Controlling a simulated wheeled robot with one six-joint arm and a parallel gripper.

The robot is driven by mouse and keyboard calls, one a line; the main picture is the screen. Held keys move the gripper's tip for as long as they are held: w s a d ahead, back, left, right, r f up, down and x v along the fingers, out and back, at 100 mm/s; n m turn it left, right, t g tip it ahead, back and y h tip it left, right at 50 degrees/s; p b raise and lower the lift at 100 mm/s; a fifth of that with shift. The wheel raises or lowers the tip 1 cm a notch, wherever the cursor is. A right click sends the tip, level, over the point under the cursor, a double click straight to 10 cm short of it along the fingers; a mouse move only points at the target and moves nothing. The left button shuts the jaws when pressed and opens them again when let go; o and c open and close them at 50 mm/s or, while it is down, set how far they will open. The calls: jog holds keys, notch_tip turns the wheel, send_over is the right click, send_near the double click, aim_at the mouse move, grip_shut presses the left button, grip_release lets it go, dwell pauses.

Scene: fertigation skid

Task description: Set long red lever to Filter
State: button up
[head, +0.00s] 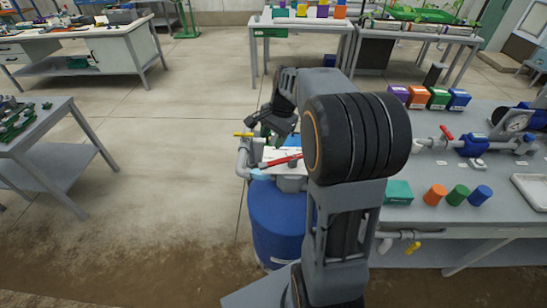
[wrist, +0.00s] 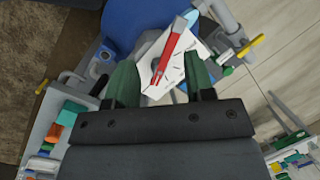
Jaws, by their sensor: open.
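The long red lever (head: 281,161) sits on top of a grey valve body above a blue barrel (head: 275,222). In the wrist view the red lever (wrist: 172,55) lies across a white plate (wrist: 201,68) with small dark marks, whose labels are too small to read. My gripper (wrist: 160,80) is open, with green fingers on either side of the lever's near end in that picture. I cannot tell whether they touch it. In the head view my gripper (head: 272,132) is above and behind the lever, partly hidden by my arm.
A yellow handle (head: 243,135) on a grey pipe is just left of the plate. The bench at right holds a teal box (head: 398,192), coloured cylinders (head: 458,195) and a pipe with a small red handle (head: 447,132). Open floor lies to the left.

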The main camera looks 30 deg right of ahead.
aim_at(271, 163)
jog(key=w+d+f+m+y, duration=0.2)
jog(key=w+d+f+m, duration=0.3)
jog(key=d, duration=0.3)
jog(key=shift+m, duration=0.7)
jog(key=p+x, duration=0.1)
jog(key=x, duration=1)
jog(key=shift+w+a+f, duration=0.15)
jog(key=shift+a, duration=0.05)
jog(key=shift+x, duration=0.85)
jog(key=shift+c, duration=0.2)
grip_shut()
